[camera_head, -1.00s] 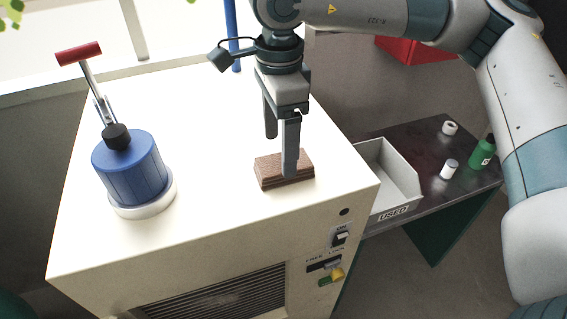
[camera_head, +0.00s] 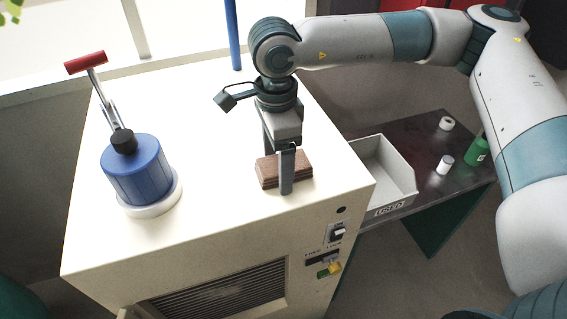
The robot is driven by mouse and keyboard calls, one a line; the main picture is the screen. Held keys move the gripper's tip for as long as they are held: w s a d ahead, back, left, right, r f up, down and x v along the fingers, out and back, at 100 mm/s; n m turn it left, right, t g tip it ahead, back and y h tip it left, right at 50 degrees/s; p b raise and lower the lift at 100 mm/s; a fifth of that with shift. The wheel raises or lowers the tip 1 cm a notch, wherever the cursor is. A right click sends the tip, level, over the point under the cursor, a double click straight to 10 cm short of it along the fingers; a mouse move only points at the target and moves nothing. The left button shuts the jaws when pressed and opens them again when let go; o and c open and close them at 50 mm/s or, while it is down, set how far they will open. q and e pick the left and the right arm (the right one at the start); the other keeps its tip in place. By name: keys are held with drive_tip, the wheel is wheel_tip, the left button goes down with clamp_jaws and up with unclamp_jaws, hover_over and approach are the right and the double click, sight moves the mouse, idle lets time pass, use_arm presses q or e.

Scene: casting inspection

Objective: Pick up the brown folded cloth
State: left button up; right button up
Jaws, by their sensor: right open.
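The brown folded cloth (camera_head: 268,172) lies as a small thick block on the cream top of the machine cabinet (camera_head: 225,205), close to its front right part. My right gripper (camera_head: 279,178) points down at the cloth. It is open, with one finger on the near side of the cloth, hiding part of it. The other finger is mostly hidden behind, so I cannot tell whether the fingers touch the cloth. My left gripper is not in view.
A blue cylinder device with a red-handled lever (camera_head: 137,170) stands on the cabinet's left. A grey bin marked USED (camera_head: 398,200) sits on a dark side table (camera_head: 455,182), with a green bottle (camera_head: 477,150), a white cylinder (camera_head: 445,164) and a white roll (camera_head: 446,123).

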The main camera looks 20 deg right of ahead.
idle(0.3)
drive_tip(key=c, duration=1.1)
drive_tip(key=shift+r, duration=0.1)
drive_tip(key=shift+w+r+b, duration=0.1)
drive_tip(key=shift+r+b, duration=0.35)
drive_tip(key=shift+b, duration=0.15)
drive_tip(key=r+b, duration=0.1)
drive_tip(key=s+r+b, duration=0.1)
drive_tip(key=r, duration=0.1)
drive_tip(key=shift+d+r, duration=0.1)
drive_tip(key=shift+s+d+r+b, duration=0.5)
drive_tip(key=shift+s+r+b, duration=0.45)
drive_tip(key=shift+s, duration=0.8)
drive_tip(key=shift+s+d+r+b, duration=0.6)
drive_tip(key=shift+s+r, duration=0.7)
drive_tip(key=shift+s, duration=0.4)
drive_tip(key=shift+s+d+r+b, duration=0.4)
drive_tip(key=shift+s+r+b, duration=0.6)
drive_tip(key=shift+s, duration=0.75)
drive_tip(key=shift+r, duration=0.1)
